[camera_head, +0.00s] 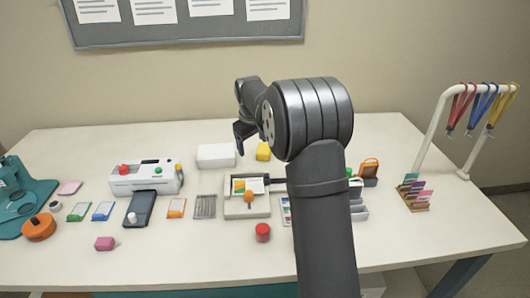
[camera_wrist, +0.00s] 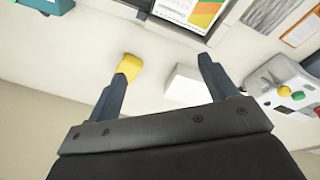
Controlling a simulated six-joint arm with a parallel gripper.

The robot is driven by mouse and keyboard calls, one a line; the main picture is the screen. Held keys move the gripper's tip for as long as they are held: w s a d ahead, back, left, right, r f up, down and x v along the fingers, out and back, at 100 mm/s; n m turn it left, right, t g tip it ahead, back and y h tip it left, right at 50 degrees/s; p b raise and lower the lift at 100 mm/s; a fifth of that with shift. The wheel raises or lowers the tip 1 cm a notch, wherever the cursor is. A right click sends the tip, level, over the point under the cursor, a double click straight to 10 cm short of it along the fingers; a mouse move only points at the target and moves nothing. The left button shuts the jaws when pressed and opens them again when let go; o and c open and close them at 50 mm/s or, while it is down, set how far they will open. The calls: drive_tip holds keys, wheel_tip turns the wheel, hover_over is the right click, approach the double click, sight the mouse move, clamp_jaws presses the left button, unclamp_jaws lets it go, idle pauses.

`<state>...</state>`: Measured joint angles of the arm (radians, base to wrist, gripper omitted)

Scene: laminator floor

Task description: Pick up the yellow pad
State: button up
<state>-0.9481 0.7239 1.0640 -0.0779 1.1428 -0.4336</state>
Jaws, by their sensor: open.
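The yellow pad (camera_head: 263,151) is a small yellow block lying on the table near its back edge, just right of a white box, in the head view. In the wrist view the yellow pad (camera_wrist: 130,67) shows close to the left finger, on its inner side. My gripper (camera_wrist: 160,76) is open, with its two fingers spread wide and nothing held. In the head view my gripper (camera_head: 241,135) is partly hidden by my own wrist and appears up and left of the pad. How far it is above the table is hard to tell.
The white box (camera_head: 216,156) stands beside the pad; it also shows near the right finger in the wrist view (camera_wrist: 184,86). A laminator (camera_head: 146,176) with coloured knobs stands left. A paper trimmer (camera_head: 247,207) lies in front. A lanyard rack (camera_head: 430,130) stands right.

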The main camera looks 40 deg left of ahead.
drive_tip(key=w+a+m+t, duration=0.1)
drive_tip(key=w+a+m, duration=0.3)
drive_tip(key=w+m, duration=0.45)
drive_tip(key=m, duration=0.2)
approach(263, 152)
drive_tip(key=shift+n+t+y, duration=0.25)
drive_tip(key=shift+t+y, duration=0.15)
drive_tip(key=x, duration=0.3)
drive_tip(key=d+x, duration=0.1)
drive_tip(key=x, duration=0.1)
drive_tip(key=shift+s+f, duration=0.15)
drive_tip(key=shift+s, duration=0.1)
drive_tip(key=shift+x, duration=2.85)
drive_tip(key=shift+s+a, duration=0.15)
drive_tip(key=c, duration=1.1)
drive_tip(key=shift+o, duration=0.2)
